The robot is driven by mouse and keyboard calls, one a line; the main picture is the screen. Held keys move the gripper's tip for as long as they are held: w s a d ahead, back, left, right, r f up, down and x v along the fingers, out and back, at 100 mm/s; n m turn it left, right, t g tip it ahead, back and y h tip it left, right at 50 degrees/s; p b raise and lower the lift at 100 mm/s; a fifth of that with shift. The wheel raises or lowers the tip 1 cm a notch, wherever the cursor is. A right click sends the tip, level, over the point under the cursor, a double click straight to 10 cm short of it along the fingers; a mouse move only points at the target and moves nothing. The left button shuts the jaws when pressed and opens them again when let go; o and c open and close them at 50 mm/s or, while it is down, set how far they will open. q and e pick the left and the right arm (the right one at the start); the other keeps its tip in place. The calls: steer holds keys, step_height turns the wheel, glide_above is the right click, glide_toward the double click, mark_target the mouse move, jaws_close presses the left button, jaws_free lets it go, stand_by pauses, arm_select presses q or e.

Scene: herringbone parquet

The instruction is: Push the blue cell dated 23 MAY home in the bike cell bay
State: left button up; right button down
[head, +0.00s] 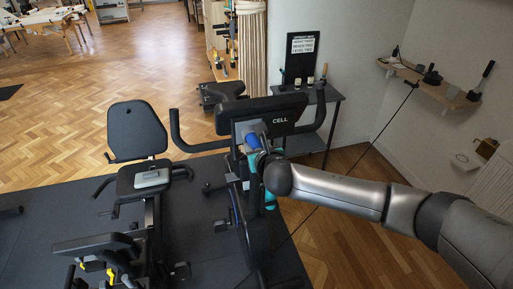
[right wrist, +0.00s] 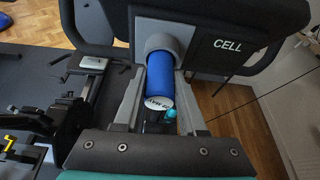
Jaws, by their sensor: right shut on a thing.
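The blue cell (right wrist: 161,76) sticks out of the round grey collar of the cell bay (right wrist: 167,38) in the right wrist view, with its far end inside the collar. Its white end face (right wrist: 159,103) points toward me and carries small dark print that I cannot read surely. The bay is in the bike's dark console marked CELL (head: 285,108). In the head view the blue cell (head: 253,140) shows just below the console. My right gripper (right wrist: 163,80) is shut on the cell, one finger on each side. My left gripper is out of view.
The exercise bike's handlebar (head: 178,137) curves out left of the console. A bike seat (head: 137,130) stands further left. A dark side table (head: 325,95) with a sign is behind. A wall shelf (head: 430,85) is at the right. Parquet is open at the back left.

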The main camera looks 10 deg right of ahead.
steer(key=shift+w, duration=0.45)
steer(key=shift+c, duration=2)
jaws_free()
steer(key=v, duration=1.5)
steer(key=shift+r, duration=0.1)
steer(key=shift+c, duration=0.2)
